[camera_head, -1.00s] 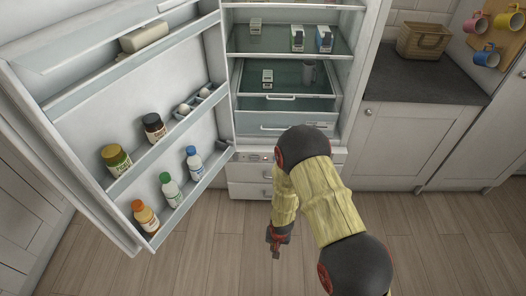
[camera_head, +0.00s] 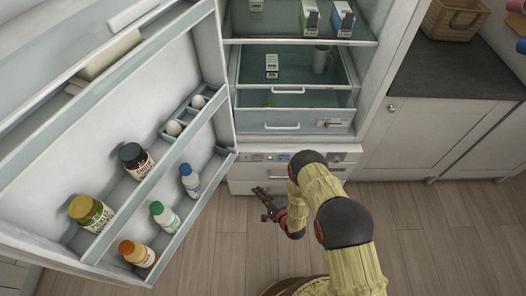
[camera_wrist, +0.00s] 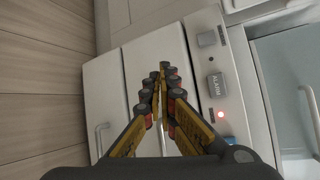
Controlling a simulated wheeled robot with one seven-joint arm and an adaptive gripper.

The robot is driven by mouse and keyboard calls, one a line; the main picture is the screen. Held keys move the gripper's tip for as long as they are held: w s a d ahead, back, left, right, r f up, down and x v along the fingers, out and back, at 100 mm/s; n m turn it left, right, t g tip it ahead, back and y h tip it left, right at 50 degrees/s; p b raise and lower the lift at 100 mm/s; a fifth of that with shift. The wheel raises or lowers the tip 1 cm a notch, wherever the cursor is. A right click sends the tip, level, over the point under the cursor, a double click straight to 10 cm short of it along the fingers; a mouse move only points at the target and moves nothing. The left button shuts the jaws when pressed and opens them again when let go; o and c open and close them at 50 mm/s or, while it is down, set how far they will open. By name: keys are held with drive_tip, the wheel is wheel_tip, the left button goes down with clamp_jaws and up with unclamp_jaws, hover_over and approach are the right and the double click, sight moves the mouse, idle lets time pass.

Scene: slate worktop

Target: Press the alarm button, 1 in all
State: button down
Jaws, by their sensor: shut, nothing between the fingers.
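The alarm button (camera_wrist: 217,84) is a grey raised block with "ALARM" written on it, seen sideways in the wrist view. It sits on the pale control panel (camera_wrist: 226,70), beside a lit red lamp (camera_wrist: 221,114). My gripper (camera_wrist: 163,68) is shut and empty, its fingertips to the left of the button in that view and apart from it. In the head view my gripper (camera_head: 264,198) is in front of the fridge, lower than the control panel (camera_head: 251,157). The button is too small to read there.
A second, plain grey button (camera_wrist: 206,39) is on the same panel. The fridge door (camera_head: 105,130) stands wide open at left, with bottles and eggs in its racks. White drawers (camera_head: 245,172) lie below the panel. The wooden floor in front is clear.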

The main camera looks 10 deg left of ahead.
sight(258, 158)
wheel_tip(258, 158, up, 6)
drive_tip(key=w+m+t+y, duration=0.1)
drive_tip(key=m+y, duration=0.1)
drive_tip(key=m, duration=0.1)
drive_tip(key=shift+w+a+m+t, duration=0.15)
drive_tip(key=shift+a+m+t, duration=0.15)
drive_tip(key=shift+a+m, duration=0.1)
drive_tip(key=w+a+b, duration=0.2)
drive_tip(key=w+b, duration=0.1)
drive_tip(key=w, duration=0.5)
drive_tip(key=shift+w, duration=0.3)
idle(1.1)
drive_tip(key=shift+w+a, duration=0.1)
drive_tip(key=shift+w, duration=0.3)
